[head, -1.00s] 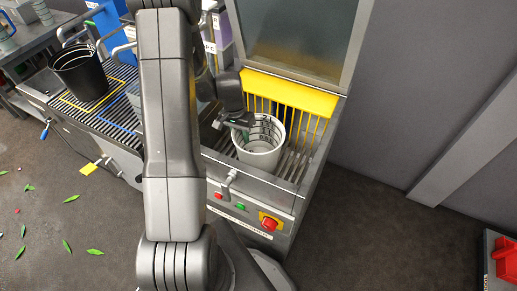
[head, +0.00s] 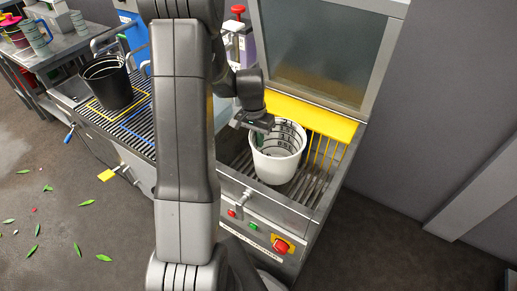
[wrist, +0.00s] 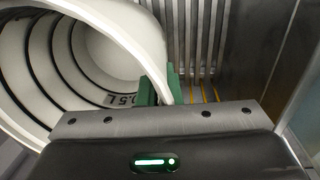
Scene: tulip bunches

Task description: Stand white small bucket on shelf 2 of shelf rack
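The white small bucket (head: 276,166) is upright, or nearly so, over the slatted bay of the grey machine. Black rings and marks show on its inside wall. My gripper (head: 257,128) reaches it from the left and back. In the wrist view the green fingers of my gripper (wrist: 160,88) are shut on the rim of the white bucket (wrist: 118,22), one inside and one outside. The bucket seems lifted a little off the slats; its exact clearance is hard to tell. No shelf rack can be made out.
A yellow guard (head: 312,117) and an upright panel (head: 330,50) stand behind the bay. A black bucket (head: 108,88) stands on the ribbed bench at left. A table (head: 62,45) with several cups is at upper left. Floor at right is clear.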

